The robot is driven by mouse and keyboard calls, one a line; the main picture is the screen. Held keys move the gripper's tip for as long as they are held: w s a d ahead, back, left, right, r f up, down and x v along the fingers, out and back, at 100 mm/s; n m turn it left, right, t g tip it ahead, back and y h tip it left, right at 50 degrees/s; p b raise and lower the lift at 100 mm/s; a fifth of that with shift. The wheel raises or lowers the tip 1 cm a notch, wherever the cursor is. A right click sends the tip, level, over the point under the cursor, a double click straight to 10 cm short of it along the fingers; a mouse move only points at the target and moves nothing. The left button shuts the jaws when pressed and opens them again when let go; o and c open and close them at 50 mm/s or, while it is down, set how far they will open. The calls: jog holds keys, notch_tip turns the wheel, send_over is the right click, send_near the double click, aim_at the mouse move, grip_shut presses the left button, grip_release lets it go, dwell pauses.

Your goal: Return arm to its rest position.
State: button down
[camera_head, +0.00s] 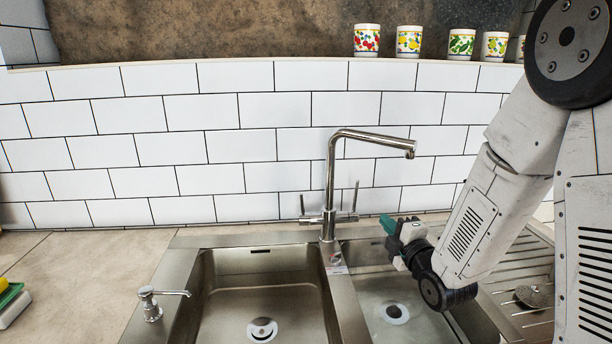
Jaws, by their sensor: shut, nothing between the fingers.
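My arm comes in from the right edge of the head view, its white links bent down toward the sink. My gripper (390,228) is at the arm's end, above the back of the right basin. It is small, dark and green here, and points left toward the tap. Its fingers are shut with nothing held. The fingertips are beside the tap's base, and I cannot tell the exact gap between them.
A steel tap (333,190) with a long spout stands between the left basin (210,290) and the right basin (365,285). A soap dispenser (151,303) is at the front left. Several patterned cups (409,41) stand on the ledge. The left counter (75,285) is mostly clear.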

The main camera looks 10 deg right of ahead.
notch_tip(320, 180, down, 9)
jog(key=s+d+m+g+h, duration=0.2)
jog(key=m+g+h, duration=0.1)
jog(key=m+g, duration=0.3)
jog(key=s+d+m+g+h, duration=0.1)
jog(key=s+d+m+g, duration=0.1)
jog(key=s+m+g, duration=0.4)
jog(key=s+a+r+m+g, duration=0.1)
jog(key=s+r+m, duration=0.1)
jog(key=s+r, duration=0.3)
jog(key=s+a+r+m+g, duration=0.1)
jog(key=s+r, duration=0.5)
jog(key=s, duration=0.7)
jog(key=s+a+r+m+g, duration=0.1)
jog(key=s+r+m, duration=0.3)
jog(key=s, duration=0.5)
notch_tip(320, 180, up, 2)
jog(key=shift+a+r+g, duration=0.1)
jog(key=shift+a+g, duration=0.3)
jog(key=shift+g, duration=0.4)
jog(key=c, duration=2.1)
grip_release()
jog(key=shift+c, duration=0.2)
